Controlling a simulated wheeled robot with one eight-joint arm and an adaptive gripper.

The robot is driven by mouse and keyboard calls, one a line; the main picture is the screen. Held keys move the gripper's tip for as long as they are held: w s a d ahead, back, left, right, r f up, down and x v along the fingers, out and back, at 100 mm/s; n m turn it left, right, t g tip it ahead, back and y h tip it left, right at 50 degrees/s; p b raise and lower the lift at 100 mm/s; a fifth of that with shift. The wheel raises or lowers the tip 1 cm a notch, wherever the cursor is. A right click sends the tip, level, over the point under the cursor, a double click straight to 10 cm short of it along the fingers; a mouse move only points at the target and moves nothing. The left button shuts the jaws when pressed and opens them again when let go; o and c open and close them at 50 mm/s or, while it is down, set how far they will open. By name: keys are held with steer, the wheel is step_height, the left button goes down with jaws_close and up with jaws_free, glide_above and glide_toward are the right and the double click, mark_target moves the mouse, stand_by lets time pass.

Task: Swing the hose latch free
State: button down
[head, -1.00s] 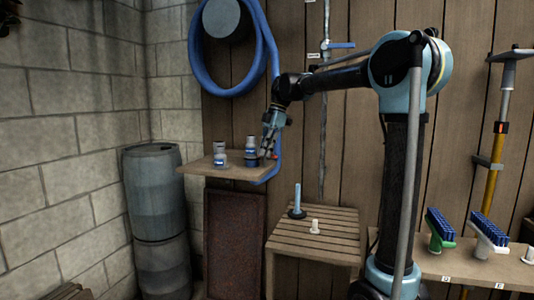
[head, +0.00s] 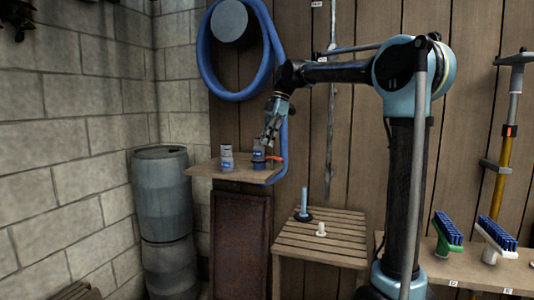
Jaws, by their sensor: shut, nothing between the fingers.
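A blue hose (head: 264,75) hangs coiled around a grey round drum (head: 229,21) on the plank wall. Its free end runs down to a small wooden shelf (head: 207,172). On the shelf, a short orange lever (head: 275,158) sticks out to the right beside a dark fitting (head: 258,160); I take it for the hose latch, though it is small. My gripper (head: 267,141) points down just above the fitting and lever, with its fingers shut and empty. I cannot tell whether the fingertips touch the fitting.
A grey-and-blue canister (head: 227,157) stands left on the shelf. Below right, a slatted table (head: 320,243) holds a blue upright rod (head: 304,202) and a white peg (head: 321,230). Blue brushes (head: 447,228) stand further right. A barrel (head: 162,195) stands at left.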

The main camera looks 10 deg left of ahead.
steer(key=shift+v, duration=2)
